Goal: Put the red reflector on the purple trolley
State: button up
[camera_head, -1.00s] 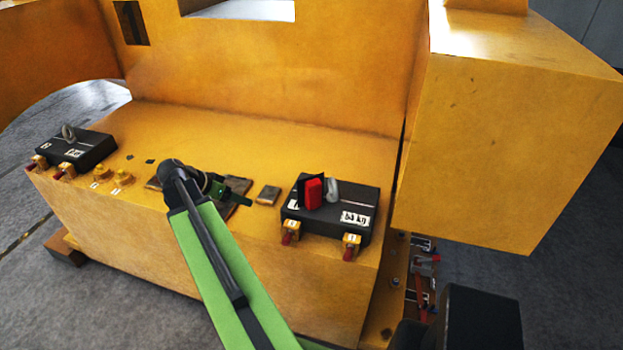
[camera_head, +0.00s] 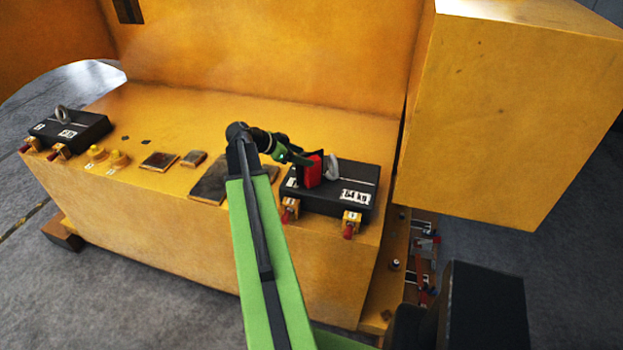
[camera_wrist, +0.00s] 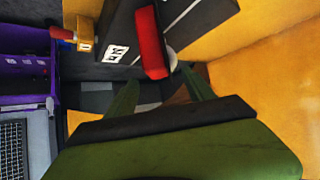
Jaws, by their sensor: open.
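The red reflector (camera_head: 313,170) stands upright with a black part beside it on top of a dark casting (camera_head: 330,197) at the right of the yellow ledge. In the wrist view the red reflector (camera_wrist: 150,42) lies just ahead of my gripper. My gripper (camera_head: 299,158) is open and close to the reflector's left side; its green fingers (camera_wrist: 160,85) are spread, with no hold on the reflector visible. Part of the purple trolley (camera_wrist: 14,65) shows at the left of the wrist view; it is not visible in the head view.
A grey ring (camera_head: 332,168) stands beside the reflector. Red-tipped yellow clamps (camera_head: 290,209) sit at the casting's front edge. Another dark casting (camera_head: 72,131) lies at the ledge's left. A big yellow block (camera_head: 510,110) overhangs at the right. Flat brown plates (camera_head: 158,161) lie between.

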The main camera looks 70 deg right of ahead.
aim_at(312, 158)
jog(key=b+x, duration=0.3)
jog(key=x, duration=0.2)
jog(key=shift+f, duration=0.25)
jog(key=shift+s+d, duration=0.1)
jog(key=shift+s, duration=0.05)
jog(key=shift+r, duration=0.15)
jog(key=shift+c, duration=0.3)
grip_shut()
dwell(0.7)
